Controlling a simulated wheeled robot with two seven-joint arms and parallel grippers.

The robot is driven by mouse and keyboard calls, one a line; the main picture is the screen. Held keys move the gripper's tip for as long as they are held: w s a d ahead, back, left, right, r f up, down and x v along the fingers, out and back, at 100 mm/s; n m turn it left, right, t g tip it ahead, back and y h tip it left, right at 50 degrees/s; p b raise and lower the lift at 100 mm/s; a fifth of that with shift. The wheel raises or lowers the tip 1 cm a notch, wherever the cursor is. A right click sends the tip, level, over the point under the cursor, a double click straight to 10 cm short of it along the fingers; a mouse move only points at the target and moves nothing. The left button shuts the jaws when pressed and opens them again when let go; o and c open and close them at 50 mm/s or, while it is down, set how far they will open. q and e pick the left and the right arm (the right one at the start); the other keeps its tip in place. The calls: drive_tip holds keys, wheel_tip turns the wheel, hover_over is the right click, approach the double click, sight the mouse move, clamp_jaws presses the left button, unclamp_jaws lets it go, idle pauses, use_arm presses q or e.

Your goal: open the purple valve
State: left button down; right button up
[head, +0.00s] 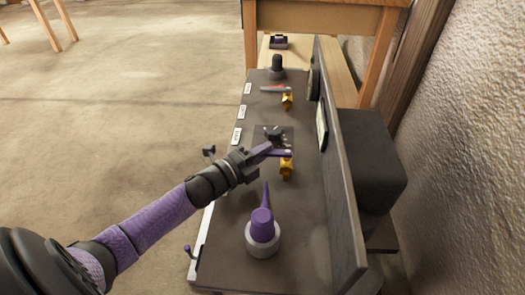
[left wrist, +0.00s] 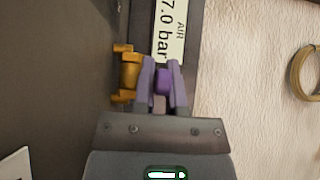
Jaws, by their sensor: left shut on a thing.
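The purple valve has a brass body (head: 287,168) on the dark bench top and a thin purple lever (head: 279,153) that points left in the head view. My left gripper (head: 266,151) comes in from the left and has its fingers at the lever. In the left wrist view the brass body (left wrist: 129,72) is left of my left gripper (left wrist: 162,80). The purple lever (left wrist: 163,82) sits between the two fingers, which are shut on it. Part of the lever is hidden by the fingers. My right gripper is not in view.
A second brass valve (head: 287,101) with a red lever (head: 274,89) stands farther back. A purple pointed piece on a grey round base (head: 263,243) stands nearer. A dark upright panel (head: 341,185) bounds the bench on the right. Open floor (head: 120,100) lies to the left.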

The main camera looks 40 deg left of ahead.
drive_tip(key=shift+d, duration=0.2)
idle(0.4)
use_arm(q)
drive_tip(key=y, duration=0.1)
drive_tip(key=n+y+p, duration=0.1)
drive_tip(key=p, duration=0.1)
drive_tip(key=shift+s+d+r+n+t+y, duration=0.3)
drive_tip(key=shift+s+d+r+n+y, duration=0.05)
drive_tip(key=shift+n+y, duration=0.05)
drive_tip(key=shift+s+d+f+n+y+p, duration=0.15)
drive_tip(key=shift+n+y+p, duration=0.35)
drive_tip(key=shift+y, duration=0.1)
drive_tip(key=y, duration=0.1)
drive_tip(key=n+y, duration=0.1)
drive_tip(key=shift+s+d+f+n+y, duration=0.15)
drive_tip(key=shift+s+d+n+y, duration=0.15)
drive_tip(key=shift+y, duration=0.1)
drive_tip(key=shift+a, duration=0.1)
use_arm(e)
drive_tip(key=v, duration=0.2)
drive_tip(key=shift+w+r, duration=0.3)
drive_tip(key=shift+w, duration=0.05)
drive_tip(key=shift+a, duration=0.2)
